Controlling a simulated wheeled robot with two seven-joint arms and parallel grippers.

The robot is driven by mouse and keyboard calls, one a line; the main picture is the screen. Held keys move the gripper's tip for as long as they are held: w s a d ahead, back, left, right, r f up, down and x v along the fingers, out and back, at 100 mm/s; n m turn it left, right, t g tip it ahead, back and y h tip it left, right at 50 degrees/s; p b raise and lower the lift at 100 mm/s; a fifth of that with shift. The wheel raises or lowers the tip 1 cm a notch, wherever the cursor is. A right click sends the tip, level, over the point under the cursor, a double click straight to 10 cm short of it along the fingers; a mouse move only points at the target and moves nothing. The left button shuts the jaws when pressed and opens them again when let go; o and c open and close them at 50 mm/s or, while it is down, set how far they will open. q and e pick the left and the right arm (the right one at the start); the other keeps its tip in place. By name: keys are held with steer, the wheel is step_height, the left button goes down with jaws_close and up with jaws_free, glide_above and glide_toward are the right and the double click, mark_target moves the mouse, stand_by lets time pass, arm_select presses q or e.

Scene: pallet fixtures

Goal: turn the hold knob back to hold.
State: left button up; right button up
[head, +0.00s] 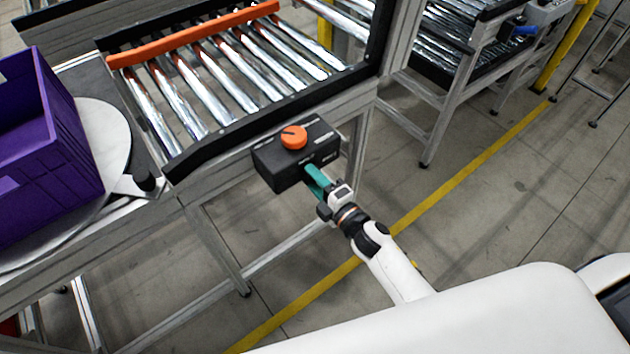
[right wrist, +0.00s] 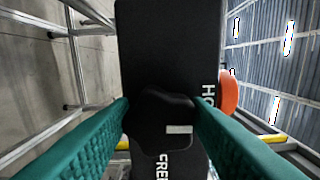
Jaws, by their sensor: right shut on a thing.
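A black control box (head: 272,165) is fixed to the side of the roller conveyor frame. In the right wrist view the box face (right wrist: 168,45) carries partly visible white lettering, "HO" at the right and "FREE" cut off at the bottom. A black knob (right wrist: 160,108) with a white mark sits on this face; the mark lies level, on the knob's lower right. My right gripper (head: 314,178) has its teal fingers on either side of the knob and is shut on it. In the head view the gripper hides the knob. My left gripper is not in view.
An orange knob (head: 293,136) sits on top of the box; its edge also shows in the right wrist view (right wrist: 229,93). A purple crate (head: 45,150) stands on a round plate (head: 103,135) at the left. The conveyor has an orange bar (head: 190,35) across its rollers.

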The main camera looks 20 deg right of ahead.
steer(key=shift+f+n, duration=0.1)
steer(key=shift+n, duration=0.2)
steer(key=o, duration=1)
steer(key=shift+s, duration=0.1)
steer(key=b+v, duration=0.2)
steer(key=v, duration=1)
